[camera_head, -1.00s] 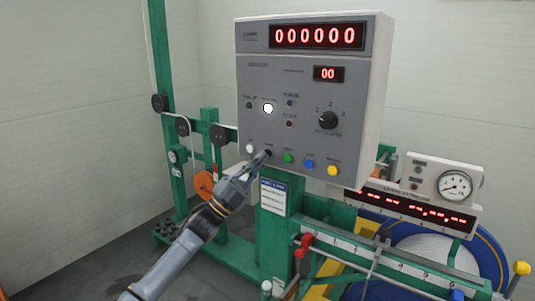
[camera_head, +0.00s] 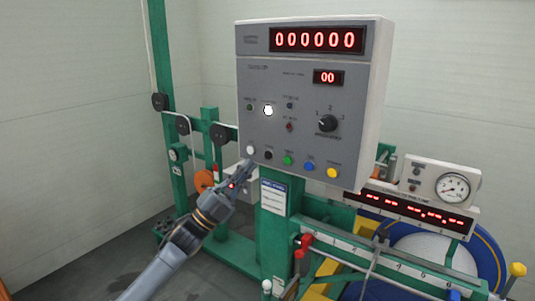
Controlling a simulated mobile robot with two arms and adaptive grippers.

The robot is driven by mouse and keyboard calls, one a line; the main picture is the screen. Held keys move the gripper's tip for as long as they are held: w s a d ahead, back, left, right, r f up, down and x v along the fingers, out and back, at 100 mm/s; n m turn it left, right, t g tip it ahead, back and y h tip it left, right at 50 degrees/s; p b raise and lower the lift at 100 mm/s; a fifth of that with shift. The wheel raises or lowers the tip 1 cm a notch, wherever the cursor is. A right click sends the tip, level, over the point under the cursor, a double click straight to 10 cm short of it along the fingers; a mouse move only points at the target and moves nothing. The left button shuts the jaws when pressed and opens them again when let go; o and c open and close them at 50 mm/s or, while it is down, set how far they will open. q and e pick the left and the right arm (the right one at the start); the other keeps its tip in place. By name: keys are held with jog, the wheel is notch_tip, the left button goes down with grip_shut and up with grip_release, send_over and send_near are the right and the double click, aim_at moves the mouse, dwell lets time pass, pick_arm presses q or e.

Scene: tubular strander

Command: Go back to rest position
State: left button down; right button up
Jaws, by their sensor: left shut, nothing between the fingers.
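My left gripper (camera_head: 246,168) is shut and empty. Its fingertips are just below the lower left corner of the grey control panel (camera_head: 300,95), near the white button (camera_head: 250,149) and the black button (camera_head: 268,154). I cannot tell the exact gap between the fingertips and the panel. The left arm comes in from the bottom left. My right gripper is not in view.
The panel stands on a green post (camera_head: 273,235) with red digits reading zero. A gauge (camera_head: 453,188), a ruled rail (camera_head: 385,263) and a blue-rimmed reel (camera_head: 480,245) are at the right. Open floor (camera_head: 95,255) lies at the left.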

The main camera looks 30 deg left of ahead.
pick_arm(q)
jog(key=shift+s, duration=0.1)
dwell(0.4)
